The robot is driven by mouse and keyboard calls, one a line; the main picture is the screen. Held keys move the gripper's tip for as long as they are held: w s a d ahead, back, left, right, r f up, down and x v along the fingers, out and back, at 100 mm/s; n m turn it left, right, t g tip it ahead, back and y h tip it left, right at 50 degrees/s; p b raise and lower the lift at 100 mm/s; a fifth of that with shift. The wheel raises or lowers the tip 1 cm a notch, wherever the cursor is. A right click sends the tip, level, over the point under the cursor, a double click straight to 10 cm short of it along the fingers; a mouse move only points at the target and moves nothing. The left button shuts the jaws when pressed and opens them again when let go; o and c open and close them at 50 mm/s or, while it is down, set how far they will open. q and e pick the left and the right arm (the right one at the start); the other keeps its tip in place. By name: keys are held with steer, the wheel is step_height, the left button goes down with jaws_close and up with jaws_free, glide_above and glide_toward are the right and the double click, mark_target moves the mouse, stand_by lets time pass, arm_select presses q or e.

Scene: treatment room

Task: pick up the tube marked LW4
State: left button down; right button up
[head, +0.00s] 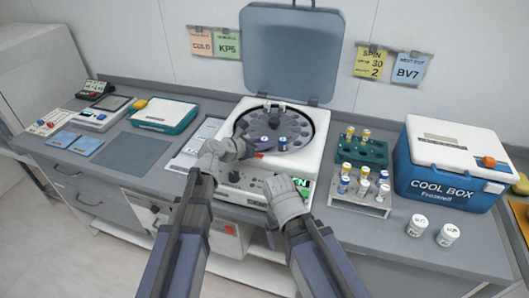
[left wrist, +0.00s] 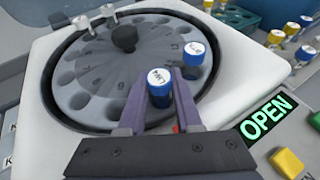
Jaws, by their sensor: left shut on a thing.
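The blue-capped tube (left wrist: 159,88), its white top lettered in what reads as LW4, is between the fingers of my left gripper (left wrist: 160,100) in the left wrist view. My left gripper (head: 262,147) is shut on it over the near side of the centrifuge rotor (head: 302,134). I cannot tell whether the tube is still seated in its hole or raised. A second blue-capped tube (left wrist: 194,54) stands in the rotor just beside it. My right gripper (head: 288,196) is at the centrifuge's front right; its fingers do not show clearly.
The centrifuge lid (head: 290,50) is raised, and its display (left wrist: 267,118) reads OPEN. To the right are a green rack (head: 375,153), a white rack (head: 378,210) with several tubes, a cool box (head: 445,185) and two white-lidded jars (head: 417,226). A grey mat (head: 131,152) lies bare at left.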

stand_by(0.4)
arm_select(q)
step_height(320, 180, up, 10)
steer(key=p, duration=1)
arm_select(e)
step_height(320, 180, up, 10)
steer(key=shift+c, duration=0.2)
